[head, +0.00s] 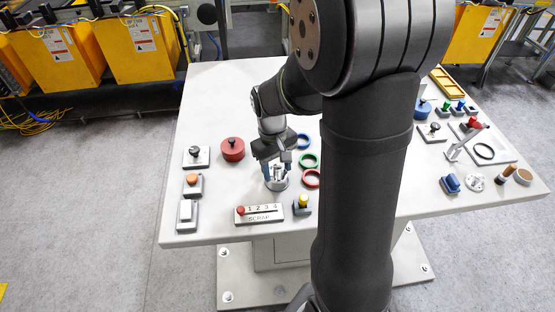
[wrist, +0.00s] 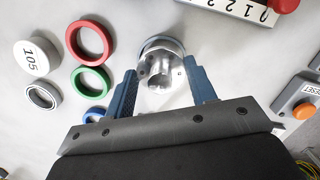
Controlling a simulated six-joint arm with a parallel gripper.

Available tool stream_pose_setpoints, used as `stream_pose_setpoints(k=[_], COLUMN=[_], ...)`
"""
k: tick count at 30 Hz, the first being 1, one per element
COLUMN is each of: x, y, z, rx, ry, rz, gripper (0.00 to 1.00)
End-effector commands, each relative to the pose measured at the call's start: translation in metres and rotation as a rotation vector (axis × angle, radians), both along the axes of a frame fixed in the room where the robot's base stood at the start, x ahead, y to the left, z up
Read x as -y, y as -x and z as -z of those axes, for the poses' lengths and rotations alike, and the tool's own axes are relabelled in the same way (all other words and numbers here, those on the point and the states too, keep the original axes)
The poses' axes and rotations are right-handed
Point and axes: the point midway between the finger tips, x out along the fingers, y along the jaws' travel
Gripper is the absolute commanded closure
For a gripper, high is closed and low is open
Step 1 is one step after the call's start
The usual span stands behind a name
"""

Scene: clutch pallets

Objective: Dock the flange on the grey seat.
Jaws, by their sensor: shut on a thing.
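My gripper (head: 279,172) points down over the table and is shut on a silver metal flange (wrist: 160,70). The flange sits between the two blue fingers in the wrist view, with a round bore facing the camera. The round grey seat (head: 277,185) is directly below the fingers in the head view. Its rim (wrist: 163,42) shows just beyond the flange in the wrist view. The flange is at or just above the seat; I cannot tell whether it rests fully in it. The fingers hide part of both.
Red (head: 311,179), green (head: 308,160) and blue (head: 303,141) rings lie just right of the seat. A red cylinder (head: 232,149) and button boxes (head: 192,184) are at left.

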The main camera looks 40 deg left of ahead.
Motion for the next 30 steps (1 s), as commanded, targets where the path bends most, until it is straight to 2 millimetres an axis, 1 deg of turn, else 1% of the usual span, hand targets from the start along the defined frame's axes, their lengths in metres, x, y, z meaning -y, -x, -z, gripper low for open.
stream_pose_setpoints(k=[3, 9, 30], x=[0.000, 0.000, 0.000], y=[0.000, 0.000, 0.000], z=[0.010, 0.018, 0.019], rx=[0.000, 0.000, 0.001], ry=[0.001, 0.000, -0.001], rz=[0.000, -0.001, -0.001], gripper=[0.81, 0.81, 0.81])
